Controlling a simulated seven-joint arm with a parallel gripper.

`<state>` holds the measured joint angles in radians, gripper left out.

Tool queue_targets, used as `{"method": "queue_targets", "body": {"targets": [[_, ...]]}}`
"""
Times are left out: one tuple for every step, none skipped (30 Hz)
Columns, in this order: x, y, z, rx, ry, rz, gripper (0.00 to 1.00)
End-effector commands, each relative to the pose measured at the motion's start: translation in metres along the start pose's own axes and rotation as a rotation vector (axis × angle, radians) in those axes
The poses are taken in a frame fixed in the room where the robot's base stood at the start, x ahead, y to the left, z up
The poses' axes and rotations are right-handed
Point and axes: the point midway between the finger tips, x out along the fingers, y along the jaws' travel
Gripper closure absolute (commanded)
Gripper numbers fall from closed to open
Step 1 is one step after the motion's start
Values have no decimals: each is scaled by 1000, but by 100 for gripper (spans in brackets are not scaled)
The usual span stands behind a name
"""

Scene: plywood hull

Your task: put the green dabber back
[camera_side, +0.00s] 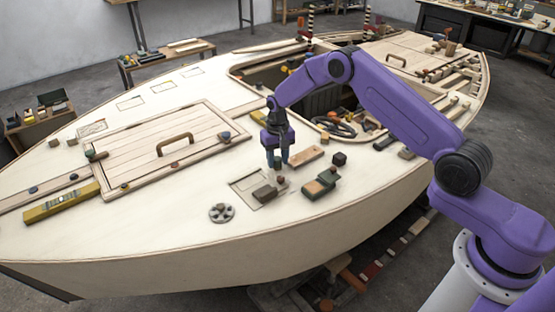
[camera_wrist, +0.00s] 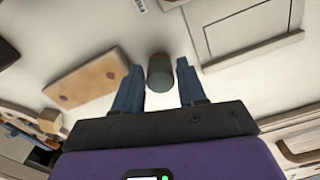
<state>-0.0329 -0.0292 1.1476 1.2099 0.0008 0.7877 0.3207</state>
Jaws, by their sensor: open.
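The green dabber (camera_wrist: 160,75) is a short dull-green cylinder with a greyer end, seen in the wrist view on the pale deck. My gripper (camera_wrist: 159,66) is open, with one blue finger on each side of the dabber. There is a visible gap to the finger on either side, and nothing is held. In the side view my gripper (camera_side: 278,162) points down close above the deck. A small dark piece (camera_side: 280,180) shows just under the fingers there, and I cannot tell for sure that it is the dabber. The dabber's own place cannot be made out.
A wooden board (camera_side: 307,156) lies right of my gripper, with a dark cube (camera_side: 340,159) beside it. A green block (camera_side: 320,183) and a brown block (camera_side: 265,193) stand in front, by an outlined panel (camera_side: 241,184). A spoked disc (camera_side: 221,212) lies nearer. The open cockpit is behind.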

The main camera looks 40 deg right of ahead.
Motion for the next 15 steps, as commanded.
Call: {"method": "queue_targets", "body": {"targets": [[-7, 0, -1, 0, 2, -1, 59], [-11, 0, -1, 0, 2, -1, 59], [-17, 0, -1, 0, 4, -1, 59], [-23, 0, -1, 0, 5, -2, 59], [-28, 0, -1, 0, 4, -1, 59], [-37, 0, -1, 0, 5, -2, 59], [-43, 0, -1, 0, 5, -2, 59], [-50, 0, -1, 0, 5, -2, 59], [-58, 0, -1, 0, 5, -2, 59], [-64, 0, -1, 0, 5, -2, 59], [-70, 0, -1, 0, 4, -1, 59], [-77, 0, -1, 0, 5, -2, 59], [-82, 0, -1, 0, 4, -1, 59], [-87, 0, -1, 0, 4, -1, 59], [-94, 0, 0, 0, 4, -1, 59]]}}
